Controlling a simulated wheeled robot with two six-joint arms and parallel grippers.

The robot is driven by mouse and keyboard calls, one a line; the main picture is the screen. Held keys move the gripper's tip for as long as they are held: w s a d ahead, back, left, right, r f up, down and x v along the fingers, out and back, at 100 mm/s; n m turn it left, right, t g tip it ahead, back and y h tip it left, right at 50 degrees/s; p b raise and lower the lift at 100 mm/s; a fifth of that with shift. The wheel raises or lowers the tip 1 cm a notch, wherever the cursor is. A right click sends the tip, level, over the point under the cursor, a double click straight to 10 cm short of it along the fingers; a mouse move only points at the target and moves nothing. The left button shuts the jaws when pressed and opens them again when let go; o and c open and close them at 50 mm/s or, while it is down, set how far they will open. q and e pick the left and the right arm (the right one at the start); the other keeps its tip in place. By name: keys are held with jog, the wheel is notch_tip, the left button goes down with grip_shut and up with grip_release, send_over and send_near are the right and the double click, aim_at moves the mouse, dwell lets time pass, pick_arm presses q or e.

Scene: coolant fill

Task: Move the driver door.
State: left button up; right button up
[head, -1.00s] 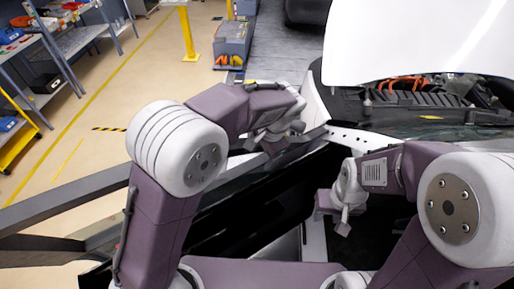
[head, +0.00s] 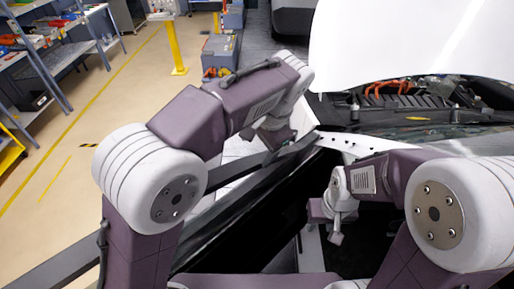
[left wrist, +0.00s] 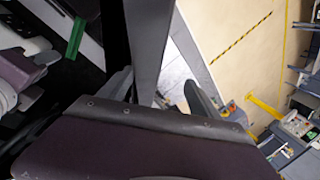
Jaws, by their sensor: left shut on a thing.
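The driver door shows in the head view as a long dark grey window frame (head: 62,264) running from the lower left up toward the front of the car. Its dark inner side is below and right of the frame, partly behind my arms. My left gripper (head: 278,140) is at the upper part of this frame; its fingers are hard to make out there. In the left wrist view the grey frame (left wrist: 148,45) passes between the fingers of my left gripper (left wrist: 158,92), which is shut on it. My right gripper (head: 326,220) hangs over the dark door opening, apart from the frame.
The white raised hood (head: 400,35) and the engine bay (head: 400,100) are at the upper right. A yellow post (head: 178,45) and a grey box (head: 219,55) stand beyond the door. Shelves (head: 60,60) are at the far left. The floor between is clear.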

pick_arm(q)
jog(key=shift+s+r, duration=0.15)
jog(key=shift+r, duration=0.2)
jog(key=shift+r, duration=0.25)
jog(key=p+v, duration=0.2)
jog(key=shift+p, duration=0.3)
jog(key=p+v, duration=0.2)
jog(key=shift+s+d+r, duration=0.15)
jog(key=shift+r, duration=0.05)
jog(key=p+v, duration=0.5)
jog(key=shift+d+r, duration=0.1)
jog(key=shift+r, duration=0.1)
